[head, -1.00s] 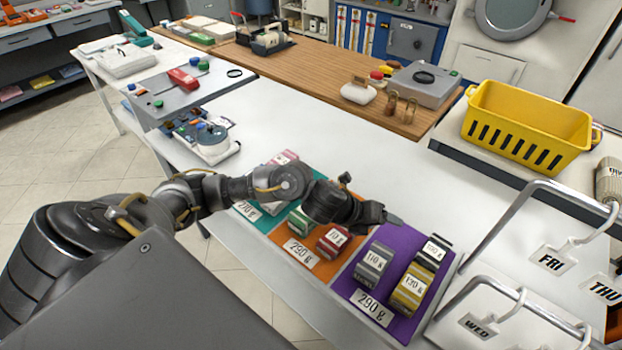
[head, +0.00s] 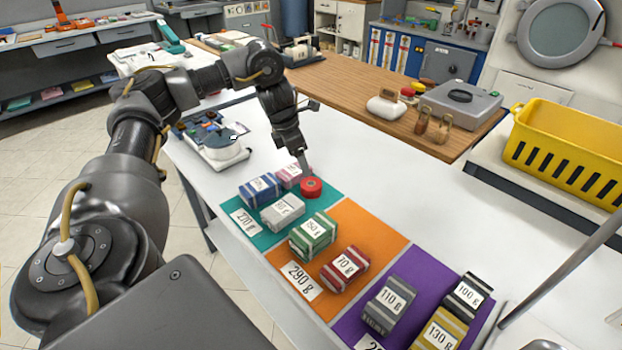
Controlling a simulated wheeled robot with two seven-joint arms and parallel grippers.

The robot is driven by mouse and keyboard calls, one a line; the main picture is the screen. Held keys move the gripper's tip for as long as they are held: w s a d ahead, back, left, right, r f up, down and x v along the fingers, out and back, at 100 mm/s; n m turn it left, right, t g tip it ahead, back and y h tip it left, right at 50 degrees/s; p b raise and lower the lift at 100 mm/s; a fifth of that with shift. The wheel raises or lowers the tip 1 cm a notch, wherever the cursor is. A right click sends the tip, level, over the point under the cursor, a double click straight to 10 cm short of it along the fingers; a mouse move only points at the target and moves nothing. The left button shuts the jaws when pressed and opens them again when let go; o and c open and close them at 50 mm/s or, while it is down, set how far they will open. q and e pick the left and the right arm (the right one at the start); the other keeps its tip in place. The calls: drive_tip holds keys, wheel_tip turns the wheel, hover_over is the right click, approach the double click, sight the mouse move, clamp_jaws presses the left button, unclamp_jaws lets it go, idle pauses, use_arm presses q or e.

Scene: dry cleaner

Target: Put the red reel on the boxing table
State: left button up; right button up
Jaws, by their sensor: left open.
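No label tells which surface is the boxing table; a white table (head: 420,205) and a wooden-topped table (head: 345,85) are in view. My right gripper is not in view.
Labelled, banded bundles stand on the teal, orange (head: 371,230) and purple (head: 408,290) mats. A scale-like device (head: 215,147) is left of the gripper. A yellow basket (head: 570,150) stands at right. The white table behind the mats is clear.

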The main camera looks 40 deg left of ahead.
use_arm(q)
drive_tip(key=b, duration=0.2)
hover_over(310, 184)
drive_tip(key=s+a, duration=0.1)
drive_tip(key=a, duration=0.1)
wheel_tip(310, 184, down, 5)
drive_tip(key=shift+s+d+r, duration=0.1)
drive_tip(key=shift+s, duration=0.05)
drive_tip(key=shift+f, duration=0.2)
drive_tip(key=shift+w+d+f, duration=0.2)
drive_tip(key=shift+d+f, duration=0.15)
drive_tip(key=shift+d, duration=0.4)
drive_tip(key=x, duration=0.3)
drive_tip(key=shift+a+f, duration=0.15)
drive_tip(key=shift+a, duration=0.15)
drive_tip(key=shift+w+f, duration=0.1)
drive_tip(key=shift+f, duration=0.1)
drive_tip(key=shift+d, duration=0.2)
drive_tip(key=c, duration=0.8)
drive_tip(key=shift+c, duration=0.2)
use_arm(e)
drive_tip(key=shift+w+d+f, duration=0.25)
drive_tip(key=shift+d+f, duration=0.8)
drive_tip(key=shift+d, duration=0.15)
